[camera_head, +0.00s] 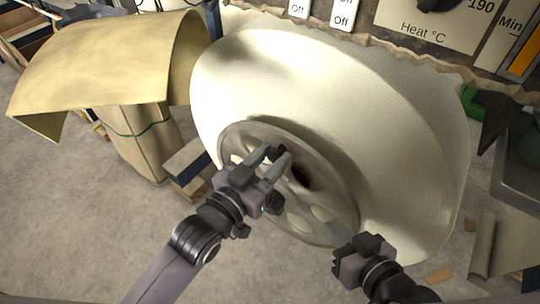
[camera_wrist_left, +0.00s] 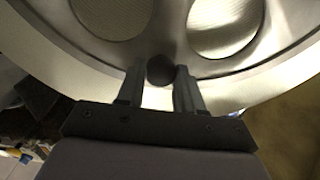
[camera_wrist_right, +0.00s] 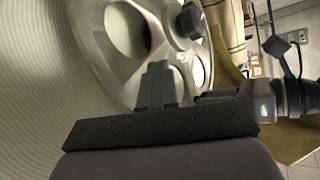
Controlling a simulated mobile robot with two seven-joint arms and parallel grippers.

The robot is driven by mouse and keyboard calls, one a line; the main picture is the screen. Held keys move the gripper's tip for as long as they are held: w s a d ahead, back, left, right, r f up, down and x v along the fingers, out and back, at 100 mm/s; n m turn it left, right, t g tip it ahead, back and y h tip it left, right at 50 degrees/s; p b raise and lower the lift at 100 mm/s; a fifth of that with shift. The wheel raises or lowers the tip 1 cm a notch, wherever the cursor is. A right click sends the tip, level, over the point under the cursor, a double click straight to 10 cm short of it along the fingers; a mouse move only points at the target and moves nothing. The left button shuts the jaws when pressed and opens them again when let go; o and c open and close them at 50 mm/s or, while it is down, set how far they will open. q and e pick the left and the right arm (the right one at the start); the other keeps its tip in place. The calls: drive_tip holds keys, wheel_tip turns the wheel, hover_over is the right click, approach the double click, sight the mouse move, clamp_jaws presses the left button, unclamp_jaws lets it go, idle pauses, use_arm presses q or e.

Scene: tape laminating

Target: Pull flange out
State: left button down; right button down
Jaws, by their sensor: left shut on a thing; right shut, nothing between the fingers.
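The flange (camera_head: 345,206) is a grey disc with large oval holes and a dark centre. It sits against the face of the big pale tape roll (camera_head: 330,95). My left gripper (camera_head: 276,160) is at the flange's upper left part, its fingers shut on a dark round knob (camera_wrist_left: 160,70) on the flange. My right gripper (camera_head: 340,262) is shut and empty, near the flange's lower right edge. The right wrist view shows its closed fingers (camera_wrist_right: 157,85) in front of the flange (camera_wrist_right: 158,62), and my left gripper at the right.
A curved yellow sheet (camera_head: 110,65) lies over a brown wrapped roll (camera_head: 140,140) at the left. Small boxes (camera_head: 187,165) stand beside the flange. A control panel (camera_head: 425,30) is behind the roll. Bare floor (camera_head: 90,220) is at the lower left.

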use_arm(q)
drive_tip(key=shift+s+f, duration=0.1)
drive_tip(key=shift+f, duration=0.05)
use_arm(e)
drive_tip(key=shift+w+d, duration=0.15)
use_arm(q)
drive_tip(key=c, duration=0.8)
unclamp_jaws()
drive_tip(key=shift+a, duration=0.1)
use_arm(e)
drive_tip(key=shift+r, duration=0.1)
use_arm(q)
drive_tip(key=shift+o, duration=0.2)
drive_tip(key=shift+s, duration=0.1)
drive_tip(key=shift+s+a, duration=0.2)
drive_tip(key=shift+s, duration=0.05)
drive_tip(key=p+v, duration=0.1)
drive_tip(key=v, duration=0.5)
drive_tip(key=shift+s+p, duration=0.15)
drive_tip(key=shift+p, duration=0.25)
use_arm(e)
drive_tip(key=shift+s+d+r+h, duration=0.15)
drive_tip(key=shift+s+d+h, duration=0.25)
drive_tip(key=shift+d+h, duration=0.15)
use_arm(q)
drive_tip(key=shift+a, duration=0.15)
